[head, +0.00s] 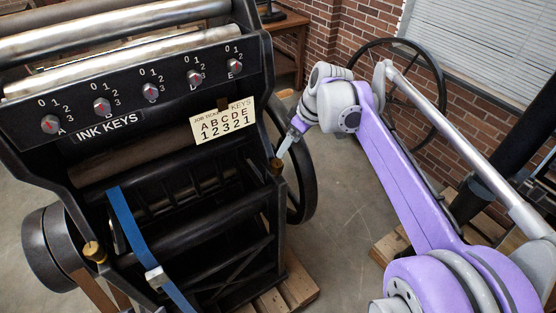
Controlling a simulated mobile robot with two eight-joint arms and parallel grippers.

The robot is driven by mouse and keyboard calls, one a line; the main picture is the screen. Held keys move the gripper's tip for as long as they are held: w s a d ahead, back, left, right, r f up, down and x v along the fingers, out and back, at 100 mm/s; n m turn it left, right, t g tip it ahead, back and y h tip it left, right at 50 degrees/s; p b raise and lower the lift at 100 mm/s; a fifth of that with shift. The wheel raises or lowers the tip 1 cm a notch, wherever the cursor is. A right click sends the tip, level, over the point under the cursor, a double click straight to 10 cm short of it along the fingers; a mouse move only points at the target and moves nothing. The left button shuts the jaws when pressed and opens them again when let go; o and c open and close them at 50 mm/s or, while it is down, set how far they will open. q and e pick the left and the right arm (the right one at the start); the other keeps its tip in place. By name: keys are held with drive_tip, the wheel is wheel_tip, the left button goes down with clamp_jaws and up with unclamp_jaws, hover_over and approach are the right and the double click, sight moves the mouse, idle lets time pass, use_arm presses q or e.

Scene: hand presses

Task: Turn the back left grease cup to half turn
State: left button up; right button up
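Two small brass caps that look like grease cups show on the black press frame (48,157). One brass cup (276,167) sits on the right side frame. The other brass cup (95,252) sits at the lower left. I cannot tell which one is the back left cup, and their turn marks are too small to read. My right gripper (284,148), on the purple arm from the right, points down just above the right-hand cup. I cannot tell whether it touches the cup or whether its fingers are open. My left gripper is out of view.
An ink key panel (175,88) with several red-marked knobs and a job ticket card (224,119) are on the press. A blue strap (137,232) crosses its front. A black wheel (303,165) stands beside the right frame. Concrete floor (335,205) is open to the right.

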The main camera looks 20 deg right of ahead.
sight(278, 163)
drive_tip(key=x, duration=1)
drive_tip(key=shift+f, duration=0.15)
clamp_jaws()
